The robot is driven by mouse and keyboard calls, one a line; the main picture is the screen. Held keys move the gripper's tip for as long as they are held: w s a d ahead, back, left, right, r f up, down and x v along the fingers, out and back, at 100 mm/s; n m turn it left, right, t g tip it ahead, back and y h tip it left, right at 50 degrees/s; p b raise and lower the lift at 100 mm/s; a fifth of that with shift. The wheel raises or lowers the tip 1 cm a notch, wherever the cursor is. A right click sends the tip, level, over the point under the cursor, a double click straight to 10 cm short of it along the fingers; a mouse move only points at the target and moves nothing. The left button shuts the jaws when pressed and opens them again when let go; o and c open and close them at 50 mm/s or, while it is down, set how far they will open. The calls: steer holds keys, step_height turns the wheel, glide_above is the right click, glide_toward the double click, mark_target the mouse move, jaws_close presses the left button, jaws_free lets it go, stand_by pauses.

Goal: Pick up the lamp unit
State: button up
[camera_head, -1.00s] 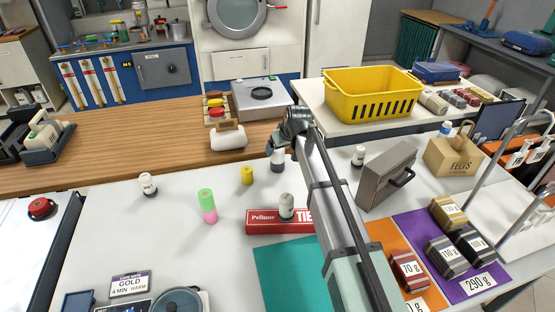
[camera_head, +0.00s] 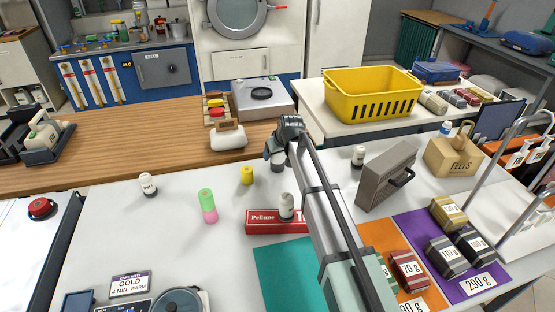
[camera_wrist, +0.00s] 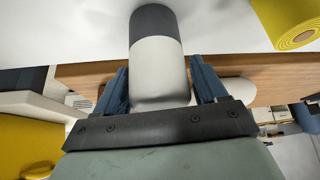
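A cylindrical unit, white with a dark grey base, stands on the white table; I take it as the lamp unit. Its dark base (camera_head: 277,168) shows below my gripper (camera_head: 276,154) in the head view, the white part mostly hidden. In the wrist view the unit (camera_wrist: 158,65) lies between the two blue fingers of my gripper (camera_wrist: 160,85). The fingers are open on either side of it, with narrow gaps that look clear of its sides.
Similar white units stand at left (camera_head: 148,184), at right (camera_head: 358,156) and by the red tie box (camera_head: 272,221). Near my gripper are a yellow roll (camera_head: 247,175) and a green-pink cylinder (camera_head: 207,205). A grey-brown case (camera_head: 384,178) stands right of my arm.

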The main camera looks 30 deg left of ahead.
steer(key=c, duration=0.8)
